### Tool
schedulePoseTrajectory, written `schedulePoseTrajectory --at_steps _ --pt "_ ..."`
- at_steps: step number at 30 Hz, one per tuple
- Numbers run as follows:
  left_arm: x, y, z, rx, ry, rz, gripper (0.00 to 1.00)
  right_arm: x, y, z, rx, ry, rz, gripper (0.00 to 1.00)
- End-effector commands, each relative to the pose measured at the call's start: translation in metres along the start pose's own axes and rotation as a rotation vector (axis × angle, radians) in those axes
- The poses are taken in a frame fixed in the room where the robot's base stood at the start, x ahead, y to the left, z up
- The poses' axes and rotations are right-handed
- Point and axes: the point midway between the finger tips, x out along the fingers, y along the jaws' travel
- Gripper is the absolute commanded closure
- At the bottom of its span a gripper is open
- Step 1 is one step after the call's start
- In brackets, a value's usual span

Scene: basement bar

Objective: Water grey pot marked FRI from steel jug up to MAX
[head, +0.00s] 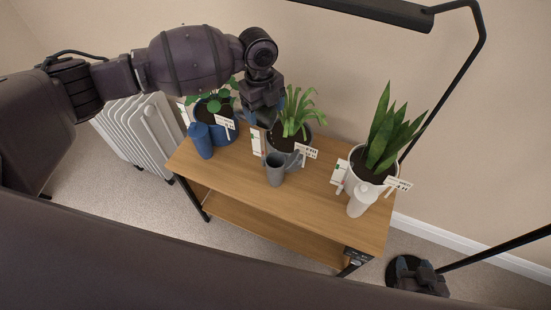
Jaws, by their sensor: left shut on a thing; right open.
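The grey pot (297,140), with a spiky green plant, stands in the middle of the wooden table. A small tag (306,151) leans at its right; its lettering is too small to read. A white gauge strip (257,143) stands at its left. A grey open-topped cup or filler (275,172) stands in front of it. My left gripper (265,108) points down just left of the plant, shut on what seems to be the steel jug, mostly hidden by gripper and leaves. My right gripper (415,272) is open, low at the lower right, off the table.
A blue pot (229,131) with a blue cylinder (201,140) is on the left. A white pot (360,168) with a white cylinder (359,202) is on the right. A white radiator (142,133) stands left. A black lamp (385,12) overhangs. The table (300,215) is bare in front.

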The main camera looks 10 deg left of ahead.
Motion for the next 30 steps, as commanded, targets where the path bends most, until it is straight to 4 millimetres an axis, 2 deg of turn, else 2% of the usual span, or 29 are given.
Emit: schedulePoseTrajectory --at_steps 11,24,30 --pt "0.003 -0.001 -0.002 0.002 -0.043 -0.001 0.80 -0.002 0.000 0.008 0.001 -0.014 0.001 0.52" --pt "0.005 -0.001 -0.003 0.000 -0.077 -0.001 0.80 0.003 -0.001 -0.007 -0.002 0.016 -0.002 0.52" --pt "0.005 -0.001 0.000 0.000 -0.082 -0.001 0.80 0.003 0.000 -0.006 -0.003 0.014 -0.002 0.52"
